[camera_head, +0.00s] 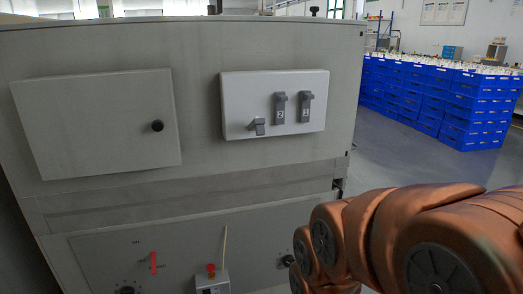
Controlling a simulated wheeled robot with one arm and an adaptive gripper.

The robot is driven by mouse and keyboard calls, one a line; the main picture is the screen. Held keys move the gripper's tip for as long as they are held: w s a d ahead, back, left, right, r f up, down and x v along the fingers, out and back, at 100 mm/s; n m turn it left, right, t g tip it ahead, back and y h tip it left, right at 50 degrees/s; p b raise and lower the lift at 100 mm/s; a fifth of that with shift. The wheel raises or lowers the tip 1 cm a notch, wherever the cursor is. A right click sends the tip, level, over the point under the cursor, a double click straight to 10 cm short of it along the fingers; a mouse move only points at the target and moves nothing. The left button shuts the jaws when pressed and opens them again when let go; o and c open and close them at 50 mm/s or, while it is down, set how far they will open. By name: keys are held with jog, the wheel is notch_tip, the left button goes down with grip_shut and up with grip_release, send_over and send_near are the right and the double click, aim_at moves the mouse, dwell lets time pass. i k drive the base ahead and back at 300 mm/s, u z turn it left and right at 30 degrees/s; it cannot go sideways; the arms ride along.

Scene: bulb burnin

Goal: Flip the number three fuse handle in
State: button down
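A white fuse box (240,93) is mounted on the upper front of the grey cabinet. It has three grey handles in a row. The right handle (305,106) and the middle handle (280,107) stand upright against the box face; the middle label looks like a 2, and the right label is too small to read surely. The left handle (257,126) sits lower and sticks outward, unlike the other two. My orange-brown arm fills the lower right, below and right of the fuse box. My gripper is not visible, so its opening and any contents are hidden.
A closed grey door (95,125) with a black knob is left of the fuse box. The lower panel (190,240) carries a red lever (153,262) and a small box with a red button (211,270). Blue crates (440,100) are stacked behind at right, with open floor before them.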

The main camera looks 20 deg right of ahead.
aim_at(257, 124)
jog(key=u, duration=0.55)
jog(key=k, duration=1.25)
jog(key=u, duration=0.35)
jog(key=i, duration=0.75)
jog(key=u, duration=0.3)
